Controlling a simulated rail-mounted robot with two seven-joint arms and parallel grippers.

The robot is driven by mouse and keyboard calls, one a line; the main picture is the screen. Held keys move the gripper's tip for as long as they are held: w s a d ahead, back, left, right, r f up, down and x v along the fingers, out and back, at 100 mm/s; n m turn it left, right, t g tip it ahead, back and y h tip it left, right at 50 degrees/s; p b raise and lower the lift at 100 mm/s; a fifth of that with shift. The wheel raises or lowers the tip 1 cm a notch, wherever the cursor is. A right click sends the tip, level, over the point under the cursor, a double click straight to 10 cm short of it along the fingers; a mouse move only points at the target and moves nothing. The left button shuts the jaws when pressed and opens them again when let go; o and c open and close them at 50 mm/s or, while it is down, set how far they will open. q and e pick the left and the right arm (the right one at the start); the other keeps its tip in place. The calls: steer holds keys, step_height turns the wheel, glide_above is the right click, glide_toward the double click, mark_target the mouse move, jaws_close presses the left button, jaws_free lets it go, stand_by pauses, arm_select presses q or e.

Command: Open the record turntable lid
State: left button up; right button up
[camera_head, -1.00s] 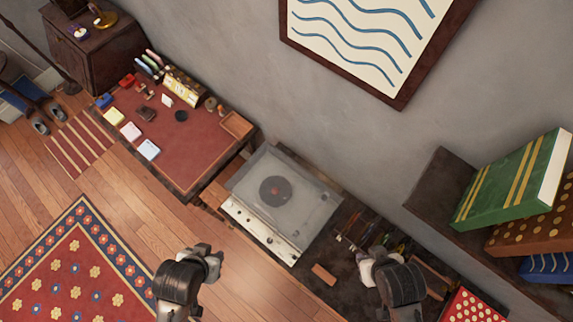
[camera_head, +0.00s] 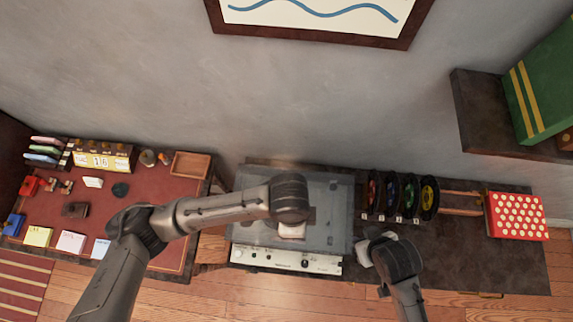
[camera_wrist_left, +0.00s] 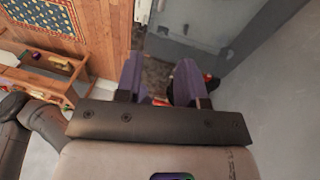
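The record turntable (camera_head: 260,257) stands on a dark cabinet in the head view, its pale control panel facing the front. Its translucent grey lid (camera_head: 335,205) lies flat over it and looks closed. My left arm crosses over the lid, and my left gripper (camera_head: 292,230) is above its middle, hiding part of it; I cannot tell whether they touch. In the left wrist view my left gripper (camera_wrist_left: 158,78) has its two purple fingers spread apart with nothing clearly between them. My right gripper (camera_head: 368,254) is right of the turntable near the cabinet's front; its finger opening is unclear.
Several coloured records in a rack (camera_head: 400,195) stand close right of the turntable. A red dotted box (camera_head: 517,215) sits farther right. A red-topped desk (camera_head: 150,190) with small items is on the left. A wall shelf (camera_head: 485,115) juts out at upper right.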

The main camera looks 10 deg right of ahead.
arm_select(q)
steer(key=shift+m+y, duration=0.3)
steer(key=shift+y, duration=0.5)
steer(key=a+f, duration=0.1)
steer(key=f, duration=0.4)
steer(key=s+f, duration=0.1)
steer(key=f, duration=0.4)
steer(key=a+f, duration=0.1)
steer(key=f, duration=0.4)
steer(key=shift+s+a, duration=0.3)
steer(key=shift+f, duration=0.1)
steer(key=shift+c, duration=0.4)
jaws_close()
